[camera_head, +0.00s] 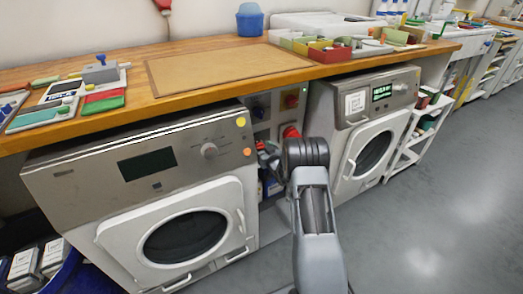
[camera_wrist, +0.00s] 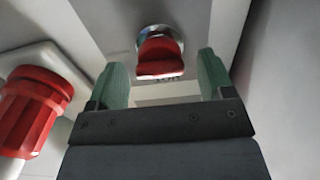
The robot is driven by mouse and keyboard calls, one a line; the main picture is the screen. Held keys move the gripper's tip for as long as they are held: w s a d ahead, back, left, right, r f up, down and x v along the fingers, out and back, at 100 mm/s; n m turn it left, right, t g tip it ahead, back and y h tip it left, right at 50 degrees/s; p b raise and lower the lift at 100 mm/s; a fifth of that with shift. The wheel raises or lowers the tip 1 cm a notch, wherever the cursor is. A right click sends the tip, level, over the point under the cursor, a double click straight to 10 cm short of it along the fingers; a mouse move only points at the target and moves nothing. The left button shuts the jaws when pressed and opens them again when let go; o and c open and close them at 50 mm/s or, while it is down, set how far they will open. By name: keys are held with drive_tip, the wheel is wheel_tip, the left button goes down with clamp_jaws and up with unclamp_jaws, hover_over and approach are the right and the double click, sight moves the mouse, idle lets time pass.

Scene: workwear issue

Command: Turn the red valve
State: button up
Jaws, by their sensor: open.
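A red valve handle (camera_wrist: 160,55) on a round metal base sits on a pale grey panel, at the top middle of the wrist view. My gripper (camera_wrist: 162,82) is open, with one green fingertip on each side of the handle's lower part in the picture. I cannot tell whether the fingers touch it or how far in front of them it is. In the head view my gripper (camera_head: 268,152) reaches into the gap between the two machines and is largely hidden by my arm. Red parts show there, but I cannot tell which is the valve.
A ribbed red cylinder (camera_wrist: 28,112) on a white box is close left of my gripper. Washing machines flank the gap, left (camera_head: 75,180) and right (camera_head: 338,118). A wooden worktop (camera_head: 120,112) hangs above. Grey floor (camera_head: 440,200) is clear at right.

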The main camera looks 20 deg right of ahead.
drive_tip(key=shift+w+a, duration=0.1)
drive_tip(key=shift+w, duration=0.3)
drive_tip(key=c, duration=0.9)
